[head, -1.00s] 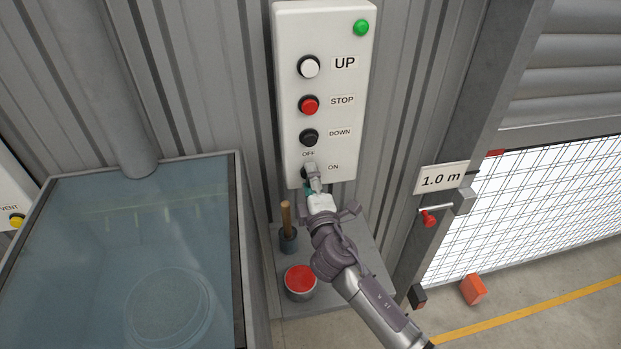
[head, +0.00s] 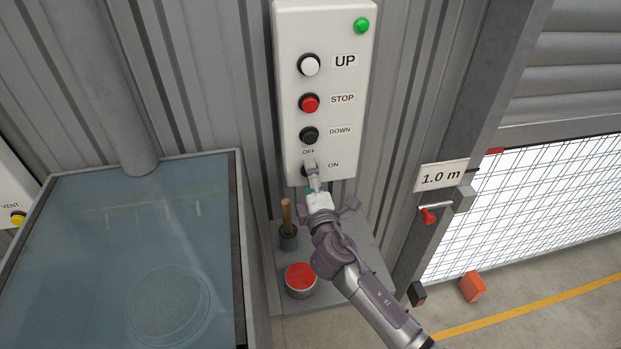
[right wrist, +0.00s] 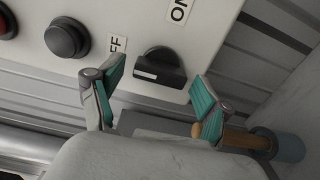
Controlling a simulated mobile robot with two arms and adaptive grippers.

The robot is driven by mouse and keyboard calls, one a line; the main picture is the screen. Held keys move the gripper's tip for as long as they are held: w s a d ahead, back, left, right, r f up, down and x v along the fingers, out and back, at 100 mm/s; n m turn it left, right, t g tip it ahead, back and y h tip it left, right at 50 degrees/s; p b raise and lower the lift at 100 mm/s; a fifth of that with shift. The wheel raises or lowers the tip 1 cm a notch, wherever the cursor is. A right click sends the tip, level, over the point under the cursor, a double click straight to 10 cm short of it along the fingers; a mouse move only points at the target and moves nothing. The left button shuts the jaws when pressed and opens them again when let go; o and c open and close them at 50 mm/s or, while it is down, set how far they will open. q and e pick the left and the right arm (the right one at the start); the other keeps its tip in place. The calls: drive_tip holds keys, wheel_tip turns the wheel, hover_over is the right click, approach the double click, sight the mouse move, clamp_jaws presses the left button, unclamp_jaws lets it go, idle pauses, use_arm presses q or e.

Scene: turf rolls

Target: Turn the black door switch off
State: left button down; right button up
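The black door switch (right wrist: 160,68) is a round knob with a raised bar, low on the white control panel (head: 345,120). In the right wrist view a short white mark shows on the left part of the bar, on the side of the OFF label. In the head view my gripper mostly hides the switch. My right gripper (head: 312,182) is just below it; in the right wrist view this gripper (right wrist: 158,92) is open, its teal-padded fingers apart and spanning the switch's width. I see nothing between the pads, and no clear contact. My left gripper is out of view.
Above the switch are the black DOWN button (head: 309,135), red STOP button (head: 309,103) and white UP button (head: 309,65). A green lamp (head: 361,26) is at the panel's top right. Below stand a red-topped can (head: 300,278) and a wooden-handled tool (head: 287,217).

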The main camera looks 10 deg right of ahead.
drive_tip(key=s, duration=1.2)
idle(0.4)
